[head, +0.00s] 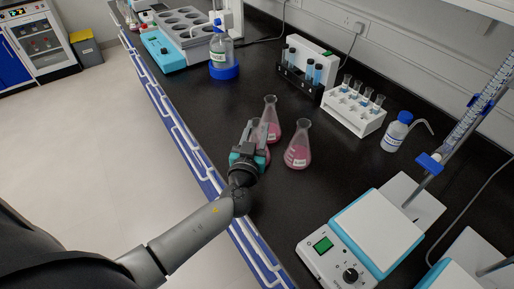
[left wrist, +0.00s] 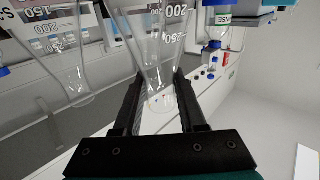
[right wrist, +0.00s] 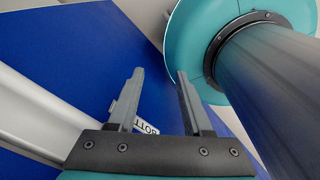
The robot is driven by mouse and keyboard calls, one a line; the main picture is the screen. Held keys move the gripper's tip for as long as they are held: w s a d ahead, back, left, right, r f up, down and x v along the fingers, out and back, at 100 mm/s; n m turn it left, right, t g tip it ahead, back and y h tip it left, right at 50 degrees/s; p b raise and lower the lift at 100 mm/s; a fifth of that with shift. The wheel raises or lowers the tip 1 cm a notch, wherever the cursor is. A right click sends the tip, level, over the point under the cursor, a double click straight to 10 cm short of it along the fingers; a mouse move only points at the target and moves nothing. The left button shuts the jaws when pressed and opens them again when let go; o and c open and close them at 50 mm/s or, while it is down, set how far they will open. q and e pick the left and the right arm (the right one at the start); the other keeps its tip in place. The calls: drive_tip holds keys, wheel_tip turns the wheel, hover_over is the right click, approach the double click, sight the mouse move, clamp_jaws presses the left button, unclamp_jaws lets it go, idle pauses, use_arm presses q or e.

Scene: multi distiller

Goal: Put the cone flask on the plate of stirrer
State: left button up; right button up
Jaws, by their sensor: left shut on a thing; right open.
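Three conical flasks with pink liquid stand close together on the black bench. One flask (head: 263,153) is between the fingers of my left gripper (head: 250,138), which is shut on it. It also shows in the left wrist view as a clear flask (left wrist: 158,45) with volume marks. A second flask (head: 271,120) is just behind it and a third flask (head: 298,150) is to its right. The stirrer (head: 322,262) is at the front right, with a white square plate (head: 377,232) that is bare. My right gripper (right wrist: 160,80) is open and empty, seen only in the right wrist view.
A white rack with tubes (head: 354,112), a dark tube rack (head: 300,80) and a wash bottle (head: 396,132) stand behind. A stand with a burette (head: 470,120) rises behind the stirrer. The bench between flasks and stirrer is clear. A blue panel (right wrist: 80,70) is near my right gripper.

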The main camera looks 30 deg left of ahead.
use_arm(q)
clamp_jaws()
drive_tip(key=shift+r, duration=0.1)
idle(0.7)
